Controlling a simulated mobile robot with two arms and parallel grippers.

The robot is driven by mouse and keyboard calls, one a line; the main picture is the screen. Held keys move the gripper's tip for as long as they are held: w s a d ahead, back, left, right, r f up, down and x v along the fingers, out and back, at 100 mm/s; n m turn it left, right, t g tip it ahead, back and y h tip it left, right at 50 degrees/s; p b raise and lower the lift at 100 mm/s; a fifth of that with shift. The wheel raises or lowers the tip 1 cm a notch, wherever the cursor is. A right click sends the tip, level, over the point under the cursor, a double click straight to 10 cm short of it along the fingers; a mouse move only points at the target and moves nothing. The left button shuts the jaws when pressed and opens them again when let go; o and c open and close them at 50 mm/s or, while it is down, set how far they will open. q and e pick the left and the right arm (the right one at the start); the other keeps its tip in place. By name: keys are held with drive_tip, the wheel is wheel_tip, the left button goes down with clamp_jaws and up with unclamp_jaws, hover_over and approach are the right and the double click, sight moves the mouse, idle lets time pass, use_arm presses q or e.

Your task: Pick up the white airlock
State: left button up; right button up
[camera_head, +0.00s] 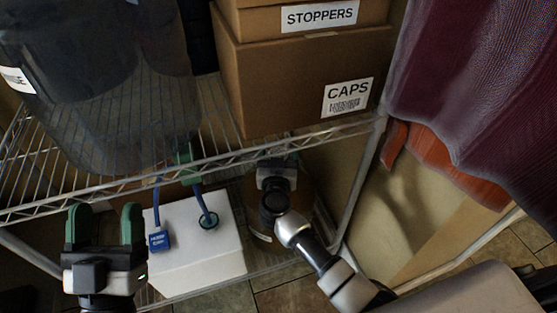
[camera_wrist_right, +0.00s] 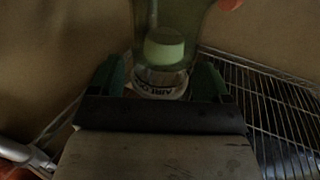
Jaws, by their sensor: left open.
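My left gripper (camera_head: 105,226) is open and empty in the lower left of the head view, left of the white box on the lower shelf. I cannot tell which piece is the white airlock.
The white box (camera_head: 195,255) has a blue tag (camera_head: 159,240) and a blue tube. Cartons marked STOPPERS (camera_head: 320,16) and CAPS (camera_head: 300,85) and a dark bucket (camera_head: 95,85) sit on the upper wire shelf. A dark red cloth (camera_head: 480,80) hangs at the right.

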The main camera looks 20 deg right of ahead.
drive_tip(key=c, duration=0.9)
